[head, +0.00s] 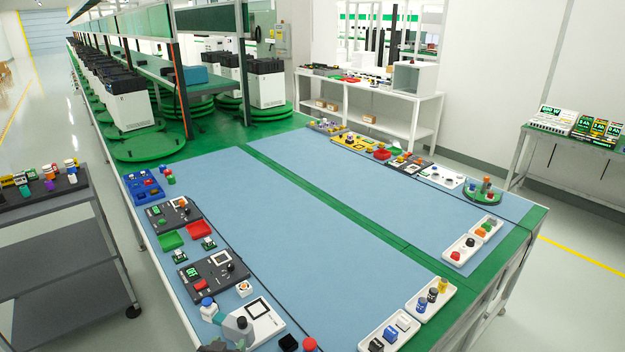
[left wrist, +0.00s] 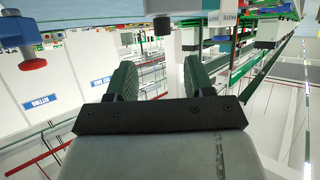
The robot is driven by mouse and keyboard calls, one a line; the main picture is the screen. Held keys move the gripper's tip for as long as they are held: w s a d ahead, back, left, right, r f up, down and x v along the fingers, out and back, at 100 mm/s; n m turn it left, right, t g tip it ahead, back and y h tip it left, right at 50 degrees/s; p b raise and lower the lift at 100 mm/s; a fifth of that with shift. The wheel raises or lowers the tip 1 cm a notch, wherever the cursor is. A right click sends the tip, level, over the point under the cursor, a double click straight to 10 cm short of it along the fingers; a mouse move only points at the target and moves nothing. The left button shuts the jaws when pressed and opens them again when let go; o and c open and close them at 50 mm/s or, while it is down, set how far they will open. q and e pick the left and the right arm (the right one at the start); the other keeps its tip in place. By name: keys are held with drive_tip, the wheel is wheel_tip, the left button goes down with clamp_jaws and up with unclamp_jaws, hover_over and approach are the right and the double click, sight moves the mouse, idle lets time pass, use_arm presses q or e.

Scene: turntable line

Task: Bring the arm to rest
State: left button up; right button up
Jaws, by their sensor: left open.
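My left gripper (head: 215,346) shows at the bottom edge of the head view, its grey body beside the white device at the near left corner of the blue table. Most of the arm is outside the frame. In the left wrist view, the two dark green fingers of my left gripper (left wrist: 158,78) stand wide apart with nothing between them. My right gripper is in neither view.
The blue table (head: 300,215) has a clear middle. Dark devices (head: 215,272), red and green trays and small parts line its left side. White trays (head: 430,300) line its right side. A grey cart (head: 70,240) stands left.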

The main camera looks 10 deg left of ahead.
use_arm(q)
drive_tip(key=s+d+r+m+g, duration=0.1)
drive_tip(key=s+r+g, duration=0.15)
drive_tip(key=s, duration=0.65)
drive_tip(key=s+d+r+g, duration=0.15)
drive_tip(key=s+g, duration=0.25)
drive_tip(key=s, duration=0.5)
drive_tip(key=s+d+r+m+g, duration=0.1)
drive_tip(key=s+d+g, duration=0.15)
drive_tip(key=s, duration=0.65)
wheel_tip(320, 180, down, 28)
drive_tip(key=g+b, duration=0.2)
drive_tip(key=s+a+f, duration=0.2)
drive_tip(key=s+f, duration=0.6)
drive_tip(key=s+a+f+g, duration=0.1)
drive_tip(key=s+f, duration=0.8)
drive_tip(key=shift+a+m+b, duration=0.3)
drive_tip(key=shift+a+b, duration=0.05)
drive_tip(key=shift+b, duration=0.1)
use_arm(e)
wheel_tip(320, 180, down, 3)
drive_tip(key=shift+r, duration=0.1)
